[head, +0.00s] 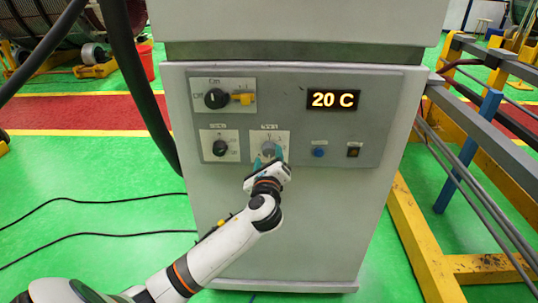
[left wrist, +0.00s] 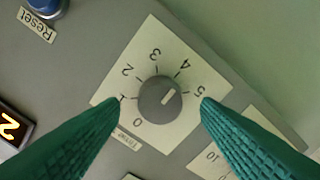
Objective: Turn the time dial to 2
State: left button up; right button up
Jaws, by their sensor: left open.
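The time dial (left wrist: 159,99) is a round grey knob on a pale square plate with marks 0 to 5, labelled "Timer". Its white pointer line faces upper right in the left wrist view, roughly between 4 and 5. The dial also shows in the head view (head: 268,149), partly covered by my gripper. My left gripper (head: 266,161) is at the panel in front of the dial. In the left wrist view its teal fingers (left wrist: 160,112) are open, one on each side of the knob, with visible gaps. My right gripper is not in view.
The grey control panel (head: 385,90) carries a display (head: 333,100) reading "20 C", a black rotary switch (head: 216,98) with a yellow part, another dial (head: 220,147) to the left, a blue button (head: 319,152) and a dark switch (head: 353,150). Yellow frames (head: 420,235) stand at right.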

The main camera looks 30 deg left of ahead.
pick_arm(q)
jog(key=shift+x, duration=0.95)
jog(key=shift+c, duration=0.4)
jog(key=c, duration=0.9)
